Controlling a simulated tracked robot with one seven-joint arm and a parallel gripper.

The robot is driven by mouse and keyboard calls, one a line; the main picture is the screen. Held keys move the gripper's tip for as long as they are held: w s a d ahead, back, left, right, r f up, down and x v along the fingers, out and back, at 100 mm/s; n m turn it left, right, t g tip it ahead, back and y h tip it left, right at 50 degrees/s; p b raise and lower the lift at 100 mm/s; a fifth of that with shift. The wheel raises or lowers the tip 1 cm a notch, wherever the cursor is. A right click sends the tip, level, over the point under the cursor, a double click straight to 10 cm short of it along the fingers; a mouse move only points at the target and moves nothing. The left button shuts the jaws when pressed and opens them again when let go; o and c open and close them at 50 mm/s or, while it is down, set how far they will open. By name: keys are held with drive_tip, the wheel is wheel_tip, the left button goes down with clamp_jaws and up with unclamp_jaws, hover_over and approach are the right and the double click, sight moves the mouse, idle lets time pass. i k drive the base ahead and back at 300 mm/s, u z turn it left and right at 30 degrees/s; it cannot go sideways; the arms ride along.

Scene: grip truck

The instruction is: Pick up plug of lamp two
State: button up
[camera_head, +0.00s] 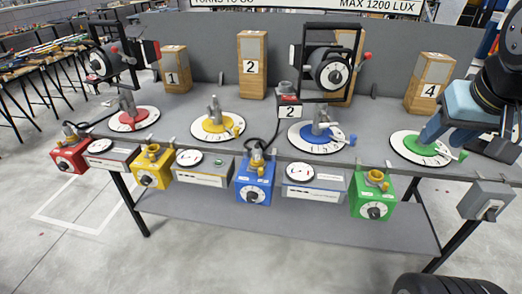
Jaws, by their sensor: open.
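Lamp two (333,72) is a black round lamp in a black frame above the blue dial (318,134), with a "2" tag (289,112) at its lower left. A black cable runs from near the tag to a dark grey plug (257,154) on top of the blue box (254,183) at the table's front edge. The plug appears upright in the box's socket; its lower part is hidden. My gripper (447,138) is open at the right, its blue fingers pointing down over the green dial (421,148), well right of the plug. Nothing shows between its fingers.
Lamp one (104,60) and its cable to the red box (70,157) are at the left. Yellow (151,168) and green (373,196) boxes show empty-looking sockets. Numbered wooden blocks stand behind. Posts and handles rise from the dials. A grey switch box (486,201) hangs front right.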

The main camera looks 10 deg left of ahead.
sight(257, 151)
drive_tip(key=z, duration=0.55)
drive_tip(key=i, duration=0.4)
drive_tip(key=u, duration=2.3)
drive_tip(key=k, duration=0.6)
drive_tip(key=u, duration=0.1)
drive_tip(key=i, duration=0.6)
drive_tip(key=z, duration=0.1)
